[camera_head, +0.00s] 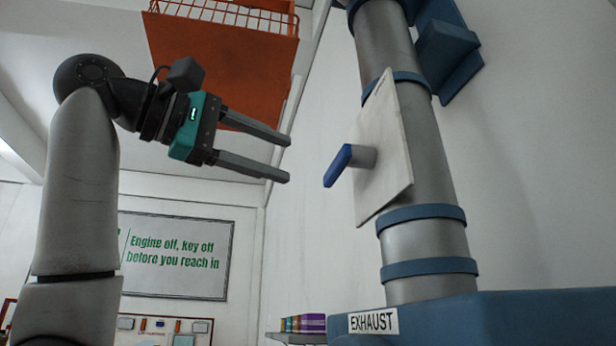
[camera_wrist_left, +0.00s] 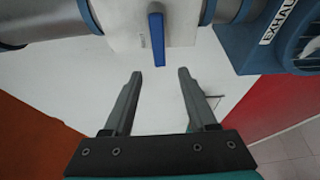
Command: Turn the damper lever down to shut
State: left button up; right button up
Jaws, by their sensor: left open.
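The damper lever (camera_head: 338,166) is a blue bar on a short grey hub, standing out from a pale plate (camera_head: 388,150) on the exhaust pipe (camera_head: 437,175). In the head view the lever slants. In the left wrist view the lever (camera_wrist_left: 157,38) lies beyond the fingertips, between their lines. My left gripper (camera_head: 288,160) is open and empty, to the left of the lever and apart from it, with its fingers pointing toward it. The left gripper's two fingers also show in the left wrist view (camera_wrist_left: 160,75). My right gripper is not in view.
A blue housing (camera_head: 520,318) labelled EXHAUST sits under the pipe. An orange rack (camera_head: 225,55) hangs at the upper left. A sign (camera_head: 175,256) is on the back wall. A shelf with coloured items (camera_head: 303,323) is low in the middle. Clear space lies between gripper and lever.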

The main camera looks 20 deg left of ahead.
pick_arm(q)
jog(key=shift+b+v, duration=0.35)
jog(key=shift+v, duration=2)
